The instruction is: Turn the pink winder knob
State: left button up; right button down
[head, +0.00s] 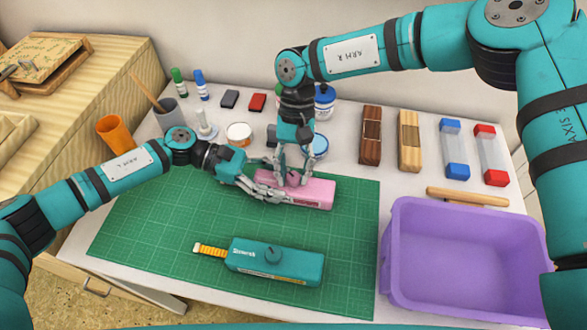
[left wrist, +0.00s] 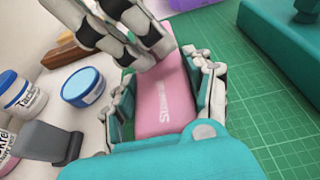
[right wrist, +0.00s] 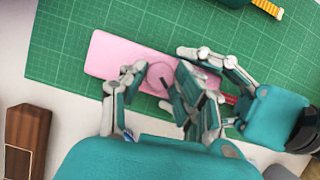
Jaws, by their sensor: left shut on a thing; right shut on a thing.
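The pink winder (head: 318,192) lies on the green cutting mat (head: 150,225); its pink body also shows in the left wrist view (left wrist: 163,98) and the right wrist view (right wrist: 108,57). My left gripper (head: 266,187) is shut on the left end of the pink body, one finger on each side. My right gripper (head: 292,178) points down from above and is shut on the round pink knob (right wrist: 160,76) on top. The knob has a dark line across it, and the fingers partly hide it. A teal winder (head: 275,262) with a yellow tape end lies nearer on the mat.
A purple bin (head: 392,235) stands at the right, with a wooden rod (head: 467,197) behind it. Wooden and clear blocks (head: 409,140), jars (head: 239,134) and an orange cup (head: 116,135) stand along the back and left. The mat's left part is clear.

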jog(key=m+y, duration=0.1)
jog(key=m, duration=0.1)
jog(key=m+y, duration=0.1)
jog(key=m, duration=0.2)
jog(key=shift+d+m+t, duration=0.2)
jog(key=shift+m+t, duration=0.1)
jog(key=shift+t, duration=0.1)
jog(key=m+t, duration=0.1)
jog(key=m, duration=0.1)
jog(key=m+y, duration=0.1)
jog(key=m, duration=0.2)
jog(key=shift+s+d+t, duration=0.1)
jog(key=shift+s+t, duration=0.05)
jog(key=shift+t, duration=0.25)
jog(key=m+t, duration=0.1)
jog(key=m, duration=0.2)
jog(key=m+t+y, duration=0.1)
jog(key=m, duration=0.2)
jog(key=shift+s+m, duration=0.2)
jog(key=shift+m, duration=0.2)
jog(key=m+t, duration=0.1)
jog(key=m, duration=0.1)
jog(key=m+t, duration=0.1)
jog(key=m, duration=0.2)
jog(key=shift+s+m+h, duration=0.1)
jog(key=shift+m+h, duration=0.2)
jog(key=shift+t, duration=0.3)
jog(key=c, duration=1)
grip_release()
